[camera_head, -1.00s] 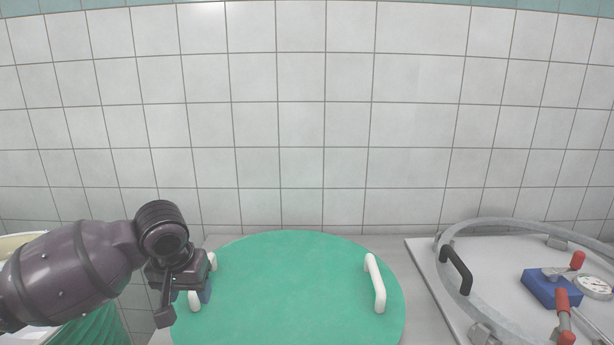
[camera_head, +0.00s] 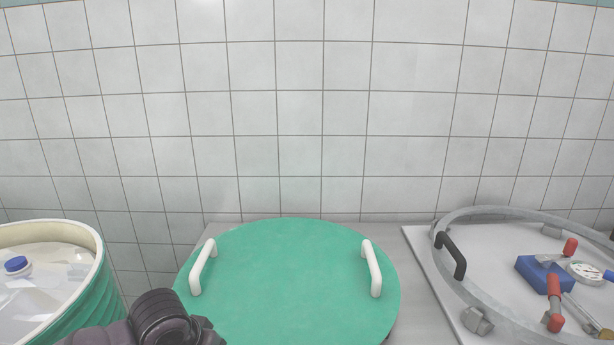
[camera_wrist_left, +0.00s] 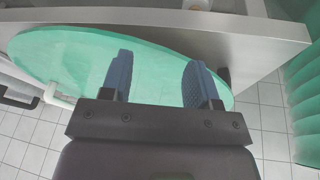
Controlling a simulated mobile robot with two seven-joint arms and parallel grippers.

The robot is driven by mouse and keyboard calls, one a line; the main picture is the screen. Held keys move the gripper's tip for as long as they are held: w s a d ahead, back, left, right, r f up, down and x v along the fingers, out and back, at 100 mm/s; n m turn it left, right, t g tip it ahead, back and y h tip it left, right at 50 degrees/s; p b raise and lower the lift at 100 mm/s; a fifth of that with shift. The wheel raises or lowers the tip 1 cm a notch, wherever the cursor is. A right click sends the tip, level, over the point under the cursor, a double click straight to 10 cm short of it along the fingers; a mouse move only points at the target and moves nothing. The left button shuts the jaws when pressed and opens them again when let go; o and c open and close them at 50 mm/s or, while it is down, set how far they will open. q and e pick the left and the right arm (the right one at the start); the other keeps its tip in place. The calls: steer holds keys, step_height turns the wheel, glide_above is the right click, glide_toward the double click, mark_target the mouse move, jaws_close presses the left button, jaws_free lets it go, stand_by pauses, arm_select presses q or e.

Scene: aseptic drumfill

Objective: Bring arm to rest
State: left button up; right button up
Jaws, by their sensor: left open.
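My left arm (camera_head: 150,322) shows at the bottom edge of the head view, left of centre, in front of the green round lid. Its fingers are out of sight in that view. In the left wrist view my left gripper (camera_wrist_left: 157,80) is open, with two blue-grey fingers apart and nothing between them. The green lid (camera_head: 290,275) lies flat on a grey table and has two white handles, a left one (camera_head: 203,267) and a right one (camera_head: 372,268). The lid also shows behind the fingers in the left wrist view (camera_wrist_left: 60,60). My right gripper is not in view.
A green drum (camera_head: 90,300) with a cream rim stands at left, holding a clear liner and a blue cap (camera_head: 17,265). At right, a grey clamp ring (camera_head: 447,285) with a black handle (camera_head: 451,256) lies on a white surface with a blue block (camera_head: 540,275) and gauge (camera_head: 585,272).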

arm_select(q)
steer(key=s+a+f+n+y, duration=0.1)
steer(key=s+a+f, duration=0.2)
steer(key=s, duration=0.5)
steer(key=s+a+f+n+y, duration=0.15)
steer(key=s+a, duration=0.25)
steer(key=s, duration=0.4)
steer(key=s+a+f+y, duration=0.1)
steer(key=s+a+f, duration=0.25)
steer(key=s, duration=0.45)
steer(key=w+f+t+h, duration=0.1)
steer(key=w+f+t, duration=0.6)
steer(key=f, duration=0.3)
steer(key=shift+w+d+f+m+t, duration=0.3)
steer(key=shift+m+t, duration=0.15)
steer(key=shift+t, duration=0.15)
